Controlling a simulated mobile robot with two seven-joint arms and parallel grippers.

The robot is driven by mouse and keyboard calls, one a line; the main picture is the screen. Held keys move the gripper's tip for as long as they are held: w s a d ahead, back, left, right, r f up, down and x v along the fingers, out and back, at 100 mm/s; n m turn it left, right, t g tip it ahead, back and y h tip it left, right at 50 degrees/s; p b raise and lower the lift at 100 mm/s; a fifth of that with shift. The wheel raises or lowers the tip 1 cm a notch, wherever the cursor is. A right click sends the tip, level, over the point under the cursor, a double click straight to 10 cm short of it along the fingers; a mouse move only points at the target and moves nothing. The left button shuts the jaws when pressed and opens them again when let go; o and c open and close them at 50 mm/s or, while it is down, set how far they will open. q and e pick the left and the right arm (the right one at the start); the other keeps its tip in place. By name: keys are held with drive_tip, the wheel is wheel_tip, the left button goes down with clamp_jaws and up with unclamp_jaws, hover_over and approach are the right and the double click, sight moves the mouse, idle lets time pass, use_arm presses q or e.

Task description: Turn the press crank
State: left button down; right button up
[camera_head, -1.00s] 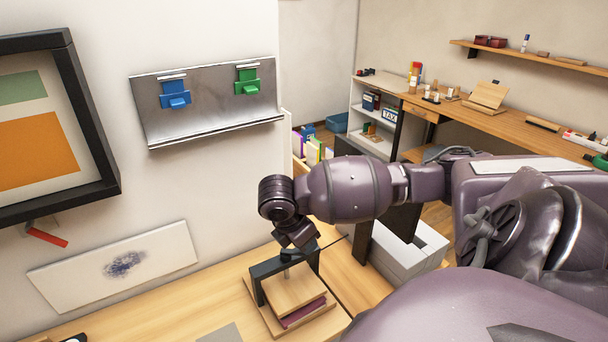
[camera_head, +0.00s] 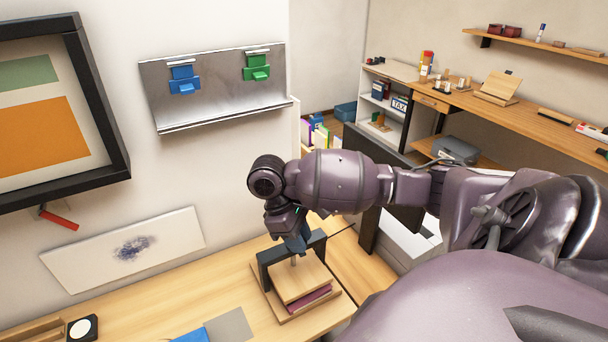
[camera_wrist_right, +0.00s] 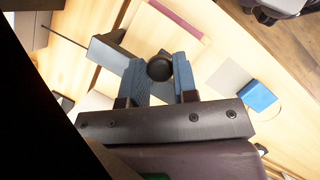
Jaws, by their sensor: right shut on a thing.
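The press stands on the wooden desk in the head view. It has a dark frame (camera_head: 267,263), a wooden top plate (camera_head: 299,283) and a purple layer (camera_head: 308,299) under that plate. My right gripper (camera_head: 298,243) is at the top of the press frame and hides the crank there. In the right wrist view, the blue-grey fingers of this gripper (camera_wrist_right: 160,78) are closed around a round black crank knob (camera_wrist_right: 159,67). The rest of the crank is hard to make out. My left gripper is not in view.
A white board (camera_head: 85,265) leans on the wall behind. A shelf unit and long counter (camera_head: 455,107) stand at right.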

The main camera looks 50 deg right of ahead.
drive_tip(key=w+a+m+y, duration=0.1)
drive_tip(key=m, duration=0.4)
drive_tip(key=w+m+y, duration=0.2)
drive_tip(key=m, duration=0.2)
drive_tip(key=w+a+m+t+y, duration=0.1)
drive_tip(key=m+y, duration=0.1)
drive_tip(key=m, duration=0.3)
drive_tip(key=shift+w+a+m, duration=0.3)
drive_tip(key=shift+w, duration=0.05)
drive_tip(key=m, duration=0.1)
drive_tip(key=w+m+t+y, duration=0.1)
drive_tip(key=m, duration=0.2)
drive_tip(key=shift+w+d+m+t, duration=0.3)
drive_tip(key=shift+w+t, duration=0.05)
drive_tip(key=shift+t, duration=0.05)
drive_tip(key=d+m+t+h, duration=0.2)
drive_tip(key=d+m+t, duration=0.1)
drive_tip(key=m, duration=0.9)
drive_tip(key=d+m+t+h, duration=0.2)
drive_tip(key=d+m+h, duration=0.1)
drive_tip(key=m, duration=0.9)
drive_tip(key=shift+s+d+t, duration=0.2)
drive_tip(key=shift+d+t, duration=0.2)
drive_tip(key=shift+d, duration=0.4)
